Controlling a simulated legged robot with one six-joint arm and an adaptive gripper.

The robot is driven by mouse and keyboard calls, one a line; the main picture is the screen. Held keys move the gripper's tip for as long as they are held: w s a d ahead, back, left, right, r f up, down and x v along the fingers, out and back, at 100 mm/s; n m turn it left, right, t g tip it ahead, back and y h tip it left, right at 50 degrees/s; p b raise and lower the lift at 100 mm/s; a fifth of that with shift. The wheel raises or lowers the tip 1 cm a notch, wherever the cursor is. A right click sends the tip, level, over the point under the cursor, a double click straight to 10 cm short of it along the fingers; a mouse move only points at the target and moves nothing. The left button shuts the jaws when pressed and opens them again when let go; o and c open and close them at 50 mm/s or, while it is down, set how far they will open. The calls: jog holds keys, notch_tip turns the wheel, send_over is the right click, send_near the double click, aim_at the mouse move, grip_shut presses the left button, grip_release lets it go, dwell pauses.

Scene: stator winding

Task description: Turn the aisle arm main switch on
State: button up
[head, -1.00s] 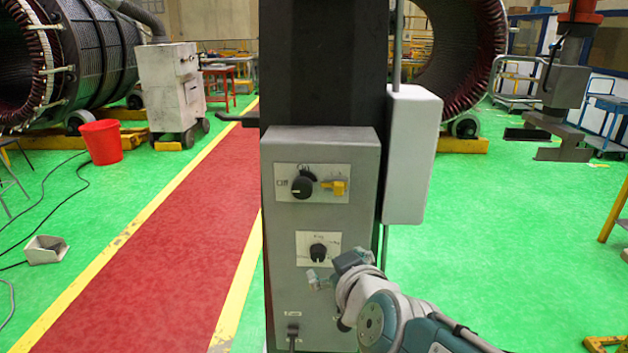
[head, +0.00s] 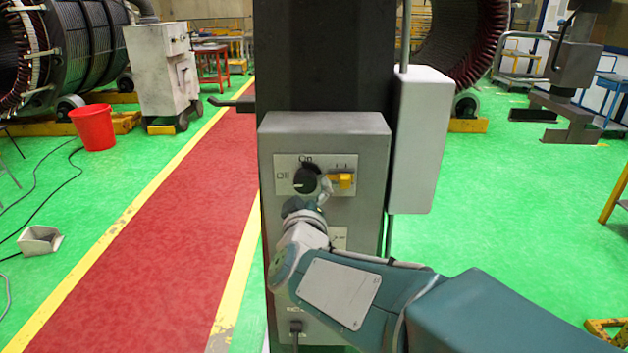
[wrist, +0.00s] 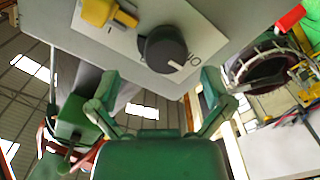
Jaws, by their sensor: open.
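The main switch is a round black knob (head: 306,180) on the upper label plate of the grey control box (head: 325,125). "On" is printed above it and another label lies to its left. My gripper (head: 308,200) is just below the knob in the head view and partly covers its lower edge. In the wrist view, the knob (wrist: 162,48) lies ahead of my gripper (wrist: 160,85), whose fingers are open on either side with nothing between them. The knob carries a white mark; I cannot tell its exact setting or whether a finger touches it.
A yellow switch piece (head: 343,181) sits just right of the knob; it also shows in the wrist view (wrist: 107,13). A lower plate (head: 338,237) is mostly hidden by my arm. A pale box (head: 421,140) projects at right. The green floor (head: 510,205) is open.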

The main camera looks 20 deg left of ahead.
aim_at(304, 185)
jog(key=w+a, duration=0.1)
jog(key=w, duration=0.2)
jog(key=w+a, duration=0.1)
jog(key=shift+w+a+f, duration=0.15)
jog(key=shift+a, duration=0.15)
jog(key=shift+w+d, duration=0.1)
jog(key=shift+d, duration=0.4)
jog(key=c, duration=0.8)
jog(key=shift+a, duration=0.15)
jog(key=c, duration=0.3)
jog(key=shift+c, duration=0.2)
